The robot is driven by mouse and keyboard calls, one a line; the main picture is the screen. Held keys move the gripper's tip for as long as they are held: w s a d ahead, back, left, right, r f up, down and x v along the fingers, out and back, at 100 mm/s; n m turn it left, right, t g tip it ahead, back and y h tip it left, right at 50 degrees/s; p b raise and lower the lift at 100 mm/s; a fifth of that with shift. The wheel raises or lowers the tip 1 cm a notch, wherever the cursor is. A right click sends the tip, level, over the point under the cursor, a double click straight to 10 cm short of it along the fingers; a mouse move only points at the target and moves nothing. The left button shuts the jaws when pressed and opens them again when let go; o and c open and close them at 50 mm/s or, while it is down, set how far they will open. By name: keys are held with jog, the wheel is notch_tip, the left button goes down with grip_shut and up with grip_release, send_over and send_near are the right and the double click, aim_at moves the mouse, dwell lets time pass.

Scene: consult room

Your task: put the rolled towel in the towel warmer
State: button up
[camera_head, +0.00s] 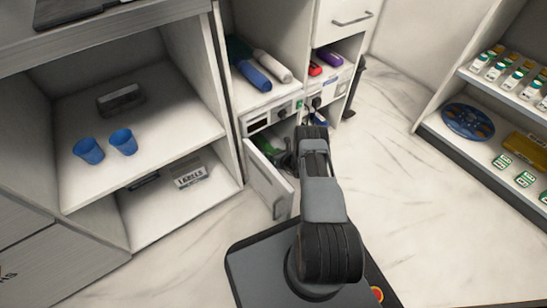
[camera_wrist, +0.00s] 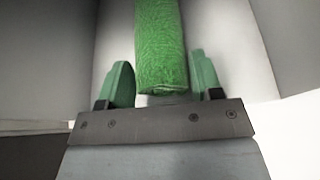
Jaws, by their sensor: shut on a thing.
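The rolled towel (camera_wrist: 160,45) is a green fuzzy roll in the wrist view, pointing away from me. My gripper (camera_wrist: 163,82) has its two green-tipped fingers on either side of the towel's near end and is shut on it. The towel warmer (camera_head: 257,126) looks to be the low unit with a control strip and knob in the head view. Its door (camera_head: 268,186) stands open. My gripper is at this opening, mostly hidden by my arm, with a bit of green (camera_head: 266,149) showing inside. Pale walls flank the towel in the wrist view; its far end is out of frame.
Above the warmer, a shelf holds blue and white rolls (camera_head: 252,73). A neighbouring unit has a knob and purple and red items (camera_head: 329,57). At left, a cabinet holds two blue cups (camera_head: 123,141). At right is a stocked shelf (camera_head: 500,85). The marble floor between is clear.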

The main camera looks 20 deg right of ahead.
jog(key=shift+f, duration=0.6)
jog(key=shift+r, duration=0.15)
jog(key=o, duration=0.9)
jog(key=shift+o, duration=0.2)
jog(key=shift+s+r, duration=0.15)
jog(key=shift+s, duration=0.05)
jog(key=p+v, duration=0.5)
jog(key=v, duration=0.6)
jog(key=shift+s, duration=0.25)
jog(key=shift+d, duration=0.1)
